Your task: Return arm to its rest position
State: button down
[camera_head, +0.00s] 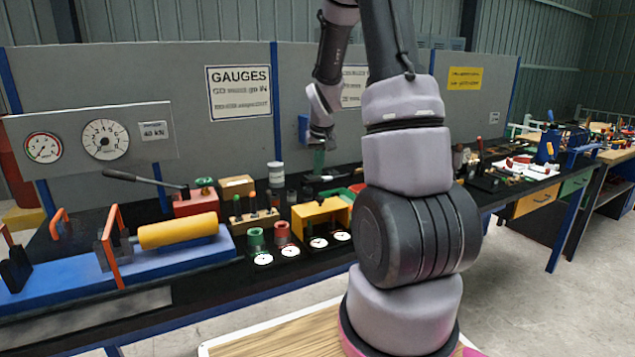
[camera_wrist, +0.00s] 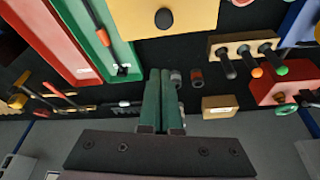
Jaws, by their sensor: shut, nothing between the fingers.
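My arm rises in the middle of the head view and bends over toward the bench. My gripper (camera_head: 319,165) hangs fingers-down above the back part of the black bench, partly blurred by distance. In the wrist view my gripper (camera_wrist: 161,74) shows two green fingers pressed together, with nothing between them. It is apart from the things on the bench below. The part of the bench behind my arm is hidden in the head view.
The bench holds a yellow block (camera_head: 321,215), a blue rig with a yellow cylinder (camera_head: 178,231), a red box (camera_head: 196,203) and several small parts. A grey panel (camera_head: 240,150) stands behind. Red (camera_wrist: 45,40) and green (camera_wrist: 98,35) trays lie near the fingers.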

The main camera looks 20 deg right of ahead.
jog(key=s+a+r+m+t+y, duration=0.1)
jog(key=s+a+r, duration=0.4)
jog(key=r, duration=0.4)
jog(key=s+a+r+t, duration=0.1)
jog(key=s+a+r, duration=0.2)
jog(key=s+r, duration=0.45)
jog(key=s+a+r+y, duration=0.1)
jog(key=s+a+r, duration=0.2)
jog(key=s, duration=0.4)
jog(key=s+a+r+t, duration=0.1)
jog(key=s+a+r, duration=0.2)
jog(key=s, duration=0.4)
jog(key=shift+a+r+m+y, duration=0.3)
jog(key=shift+a+r+y, duration=0.05)
jog(key=shift+a+y, duration=0.1)
